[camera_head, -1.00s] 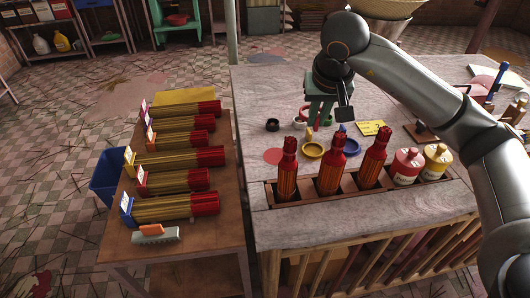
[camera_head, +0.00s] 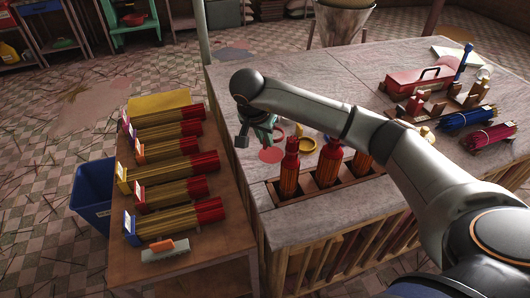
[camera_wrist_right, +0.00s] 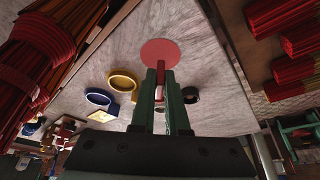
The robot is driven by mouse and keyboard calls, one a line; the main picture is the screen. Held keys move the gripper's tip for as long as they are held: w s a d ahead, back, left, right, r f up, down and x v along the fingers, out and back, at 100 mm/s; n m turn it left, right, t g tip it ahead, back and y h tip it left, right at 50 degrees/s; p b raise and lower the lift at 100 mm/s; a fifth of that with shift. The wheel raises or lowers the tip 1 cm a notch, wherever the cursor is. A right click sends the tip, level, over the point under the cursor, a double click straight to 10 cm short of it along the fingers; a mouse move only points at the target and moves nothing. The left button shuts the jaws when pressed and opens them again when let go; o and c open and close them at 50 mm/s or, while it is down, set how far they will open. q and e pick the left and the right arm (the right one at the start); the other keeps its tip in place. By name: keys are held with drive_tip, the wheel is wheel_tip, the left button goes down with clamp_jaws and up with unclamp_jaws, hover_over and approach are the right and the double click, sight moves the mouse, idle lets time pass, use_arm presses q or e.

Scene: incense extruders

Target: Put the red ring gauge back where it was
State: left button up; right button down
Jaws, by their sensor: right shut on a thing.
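My right gripper (camera_head: 262,141) hangs above the work table near its left edge, beside a flat red disc (camera_head: 271,155) on the tabletop. In the right wrist view its green fingers (camera_wrist_right: 160,88) are shut on a small red piece (camera_wrist_right: 158,93), seen edge-on and mostly hidden, which I take for the red ring gauge. The red disc also shows there (camera_wrist_right: 160,52), bare, just beyond the fingertips. A yellow ring (camera_wrist_right: 122,80), a blue ring (camera_wrist_right: 98,97) and a black ring (camera_wrist_right: 190,96) lie around on the tabletop. My left gripper is out of view.
Red-topped bundles (camera_head: 289,172) stand in a wooden rack at the table's front edge, close to the gripper. A side table (camera_head: 223,240) with incense bundles (camera_head: 177,165) stands left, across a narrow gap. My right arm hides much of the table's middle.

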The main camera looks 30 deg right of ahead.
sight(267, 160)
drive_tip(key=shift+f, duration=2.8)
drive_tip(key=shift+f, duration=0.2)
drive_tip(key=c, duration=0.9)
unclamp_jaws()
drive_tip(key=v, duration=1.2)
drive_tip(key=shift+s+r+b, duration=0.1)
drive_tip(key=shift+r+b, duration=0.15)
drive_tip(key=shift+b, duration=0.05)
